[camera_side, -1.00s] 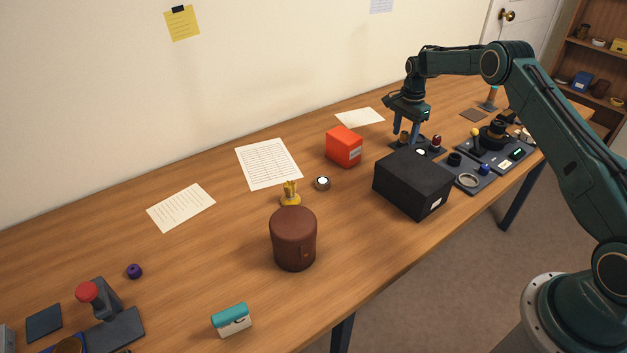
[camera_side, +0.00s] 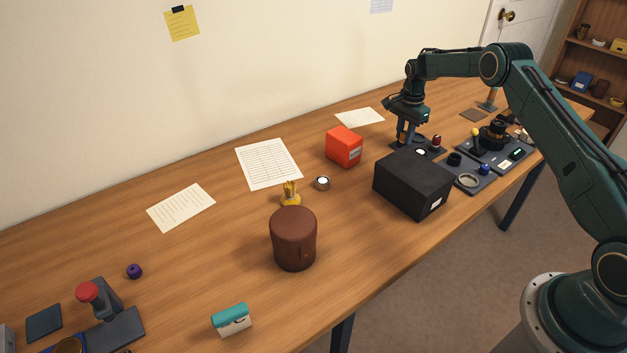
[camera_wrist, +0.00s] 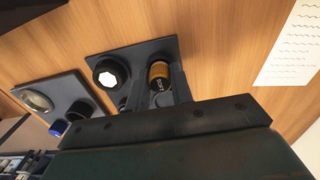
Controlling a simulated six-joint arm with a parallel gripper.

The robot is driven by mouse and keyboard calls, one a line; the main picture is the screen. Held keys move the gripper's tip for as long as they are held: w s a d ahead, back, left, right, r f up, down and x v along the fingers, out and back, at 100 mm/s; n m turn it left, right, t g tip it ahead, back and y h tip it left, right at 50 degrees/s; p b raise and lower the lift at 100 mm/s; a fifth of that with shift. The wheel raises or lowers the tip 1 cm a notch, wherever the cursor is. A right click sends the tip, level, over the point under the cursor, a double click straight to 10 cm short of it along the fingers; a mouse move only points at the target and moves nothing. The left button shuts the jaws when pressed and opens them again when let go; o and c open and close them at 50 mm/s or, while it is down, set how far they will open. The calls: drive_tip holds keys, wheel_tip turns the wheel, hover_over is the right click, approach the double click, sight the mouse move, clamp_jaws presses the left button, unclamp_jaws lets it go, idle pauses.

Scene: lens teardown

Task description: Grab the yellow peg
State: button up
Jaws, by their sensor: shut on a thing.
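The yellow peg is an amber, ribbed cylinder (camera_wrist: 159,70) with a dark, lettered lower band. In the wrist view it stands at the dark square tray (camera_wrist: 165,47), beside a black round part with a white top (camera_wrist: 109,75). My gripper (camera_wrist: 158,84) has a finger on either side of the peg and is shut on it. In the side view my gripper (camera_side: 404,136) points down at the tray behind the black box (camera_side: 411,182). The fingers mostly cover the peg there, and I cannot tell whether it is lifted.
A red box (camera_side: 344,147) stands left of my gripper. A red-topped part (camera_side: 437,142) is close on the right. Another dark tray (camera_wrist: 50,98) holds a ring and small parts.

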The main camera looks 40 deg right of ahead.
sight(405, 132)
drive_tip(key=shift+r, duration=0.15)
wheel_tip(405, 132, up, 20)
idle(0.8)
idle(0.4)
